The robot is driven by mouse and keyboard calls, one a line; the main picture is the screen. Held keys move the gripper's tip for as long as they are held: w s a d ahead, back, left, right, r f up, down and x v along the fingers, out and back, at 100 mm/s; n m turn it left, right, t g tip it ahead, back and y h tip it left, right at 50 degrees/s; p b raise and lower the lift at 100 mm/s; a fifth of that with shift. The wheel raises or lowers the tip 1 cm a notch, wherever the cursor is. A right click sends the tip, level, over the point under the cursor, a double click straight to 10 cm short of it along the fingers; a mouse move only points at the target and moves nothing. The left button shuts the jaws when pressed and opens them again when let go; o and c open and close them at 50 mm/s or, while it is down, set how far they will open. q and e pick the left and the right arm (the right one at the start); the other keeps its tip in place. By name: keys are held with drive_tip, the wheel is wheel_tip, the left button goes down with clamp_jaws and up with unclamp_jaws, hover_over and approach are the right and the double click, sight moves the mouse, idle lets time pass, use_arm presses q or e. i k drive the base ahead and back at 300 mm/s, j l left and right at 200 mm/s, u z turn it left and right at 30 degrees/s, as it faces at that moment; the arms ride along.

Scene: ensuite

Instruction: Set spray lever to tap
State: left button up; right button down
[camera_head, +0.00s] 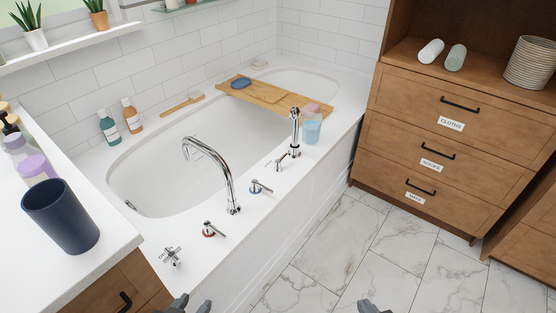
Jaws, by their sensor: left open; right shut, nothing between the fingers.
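A bathtub (150,180) has chrome fittings along its near rim. A small chrome lever (280,162), with tiny unreadable lettering beside it, stands between the hand shower (294,132) and the blue-ringed lever (259,187). It looks like the spray lever; its exact setting is too small to tell. The curved tap spout (216,160) arches over the tub. My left gripper (184,304) is open at the bottom edge, mostly cut off, well short of the fittings. My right gripper (370,307) is shut and empty at the bottom edge, over the floor, away from the lever.
A red-ringed lever (212,230) and a cross handle (172,257) stand nearer along the rim. A wooden bath tray (265,96) spans the tub. A counter with a dark cup (60,215) is left; marble floor (345,250) is clear.

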sight(277, 166)
drive_tip(key=k, duration=0.1)
drive_tip(key=u, duration=3.45)
drive_tip(key=k+l, duration=0.3)
drive_tip(key=l, duration=0.15)
drive_tip(key=k+l, duration=0.3)
drive_tip(key=l, duration=0.15)
drive_tip(key=k+l, duration=0.3)
drive_tip(key=l, duration=0.2)
drive_tip(key=k+l, duration=0.25)
drive_tip(key=l, duration=0.2)
drive_tip(key=k+l, duration=0.3)
drive_tip(key=l, duration=0.15)
drive_tip(key=k+l, duration=0.3)
drive_tip(key=l, duration=0.15)
